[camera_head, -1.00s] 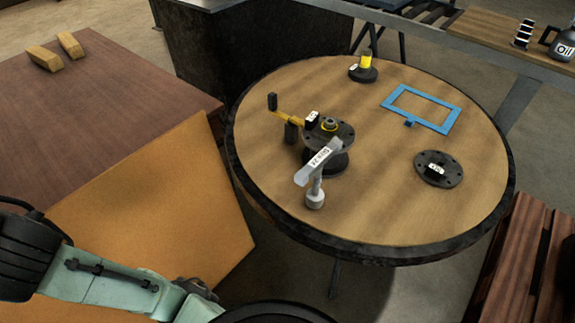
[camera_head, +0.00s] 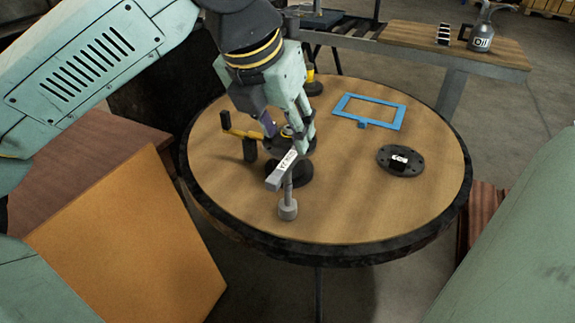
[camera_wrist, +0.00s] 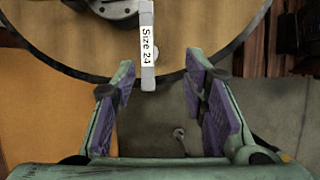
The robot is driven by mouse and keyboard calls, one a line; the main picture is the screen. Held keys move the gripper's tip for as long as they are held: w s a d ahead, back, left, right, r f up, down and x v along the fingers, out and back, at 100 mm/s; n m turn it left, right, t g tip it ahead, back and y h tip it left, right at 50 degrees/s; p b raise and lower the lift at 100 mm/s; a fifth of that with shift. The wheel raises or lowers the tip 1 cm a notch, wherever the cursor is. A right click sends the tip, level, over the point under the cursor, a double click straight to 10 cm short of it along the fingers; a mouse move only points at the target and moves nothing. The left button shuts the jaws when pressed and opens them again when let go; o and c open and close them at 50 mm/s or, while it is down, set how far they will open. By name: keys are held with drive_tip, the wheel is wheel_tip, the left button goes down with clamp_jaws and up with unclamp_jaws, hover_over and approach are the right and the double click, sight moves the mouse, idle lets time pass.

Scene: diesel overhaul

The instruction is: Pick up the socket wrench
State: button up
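The socket wrench (camera_head: 281,174) has a flat grey handle and a round socket end that stands on the round table. In the wrist view its white label on the handle (camera_wrist: 147,48) reads "Size 24". My gripper (camera_head: 289,126) hangs above and just behind the handle in the head view, and appears apart from it. In the wrist view my gripper (camera_wrist: 161,66) is open, with purple pads. The handle's near end lies between the fingertips in that picture. Nothing is held.
A blue frame (camera_head: 370,121) and a black flange disc (camera_head: 402,160) lie to the right. The table's front right is clear.

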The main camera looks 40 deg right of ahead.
sight(288, 160)
drive_tip(key=shift+y, duration=0.3)
drive_tip(key=x, duration=0.5)
drive_tip(key=shift+w+f, duration=0.25)
drive_tip(key=shift+w, duration=0.2)
drive_tip(key=shift+w+p+x, duration=0.2)
drive_tip(key=shift+p+x, duration=0.1)
drive_tip(key=shift+x, duration=1.05)
drive_tip(key=shift+w+p+x, duration=0.25)
drive_tip(key=shift+p+x, duration=0.05)
drive_tip(key=shift+x, duration=1.1)
drive_tip(key=shift+a, duration=0.1)
clamp_jaws()
drive_tip(key=shift+r, duration=0.1)
